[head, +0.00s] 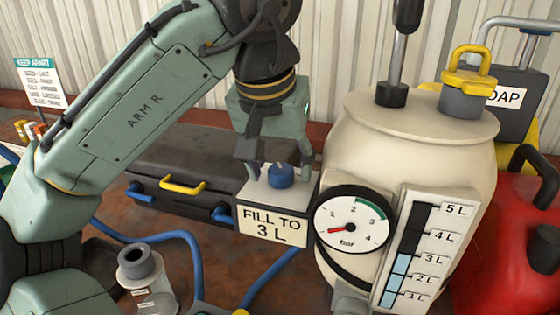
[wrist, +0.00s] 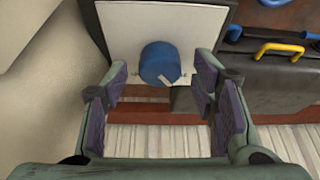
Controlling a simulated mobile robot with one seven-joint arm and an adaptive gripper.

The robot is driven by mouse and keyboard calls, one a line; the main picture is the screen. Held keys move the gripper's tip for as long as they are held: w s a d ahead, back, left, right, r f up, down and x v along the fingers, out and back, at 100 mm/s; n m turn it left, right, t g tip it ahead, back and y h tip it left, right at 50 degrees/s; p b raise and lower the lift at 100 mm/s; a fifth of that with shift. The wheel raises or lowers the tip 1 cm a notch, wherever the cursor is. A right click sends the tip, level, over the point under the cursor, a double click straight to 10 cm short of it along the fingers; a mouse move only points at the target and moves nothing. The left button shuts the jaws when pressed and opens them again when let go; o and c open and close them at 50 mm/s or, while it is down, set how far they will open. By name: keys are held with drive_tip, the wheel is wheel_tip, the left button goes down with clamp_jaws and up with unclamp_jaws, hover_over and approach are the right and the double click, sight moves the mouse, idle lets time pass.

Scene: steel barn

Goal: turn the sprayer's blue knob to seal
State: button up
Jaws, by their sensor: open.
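The blue knob (head: 281,175) stands on top of a pale block that carries a "FILL TO 3 L" sign (head: 268,225), beside the cream sprayer tank (head: 395,140). My gripper (head: 277,168) is above the block, pointing down, with its fingers open to either side of the knob. In the wrist view the knob (wrist: 160,60) shows between the two open fingers (wrist: 162,78), with a gap on each side. A short pale mark on the knob points to the lower right there. I can read no seal marking.
The tank has a pressure gauge (head: 351,220) and a level scale (head: 412,250). A yellow-handled cap (head: 465,85) and pump rod (head: 397,50) rise from its top. A dark case (head: 180,165) lies behind, a red container (head: 515,240) at right, and a blue hose (head: 185,240) runs below.

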drive_tip(key=shift+r, duration=0.1)
drive_tip(key=v, duration=1.2)
